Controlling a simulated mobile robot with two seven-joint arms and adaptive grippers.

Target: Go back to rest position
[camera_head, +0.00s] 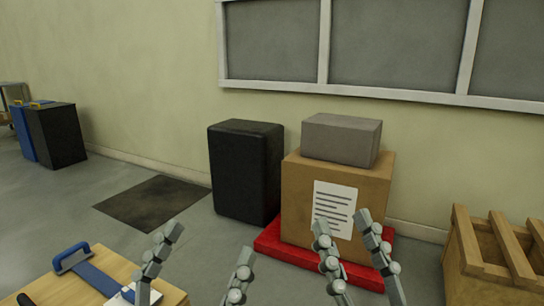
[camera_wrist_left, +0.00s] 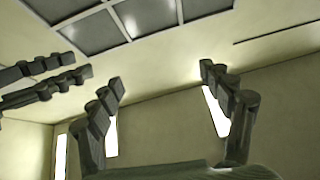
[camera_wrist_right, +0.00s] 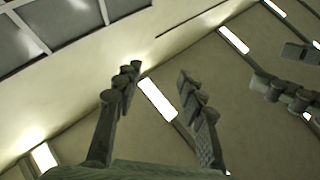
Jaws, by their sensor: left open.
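My left gripper (camera_head: 210,243) is raised with its fingers pointing up, spread wide and empty. Its fingers also show spread in the left wrist view (camera_wrist_left: 162,76). My right gripper (camera_head: 342,222) is beside it on the right, also fingers up. Its fingers stand apart with nothing between them in the right wrist view (camera_wrist_right: 158,74). The two grippers are apart from each other. Each wrist view also shows the other gripper's fingers at its edge. The wrists and forearms are out of the head view.
A wooden tabletop (camera_head: 30,292) with a blue-handled plate (camera_head: 82,270) is at lower left. A black case (camera_head: 245,172), a carton (camera_head: 290,205) on a red base (camera_head: 275,250), with a grey box (camera_head: 340,140) on top, and a wooden crate (camera_head: 470,255) stand beyond. Floor at left is mostly clear.

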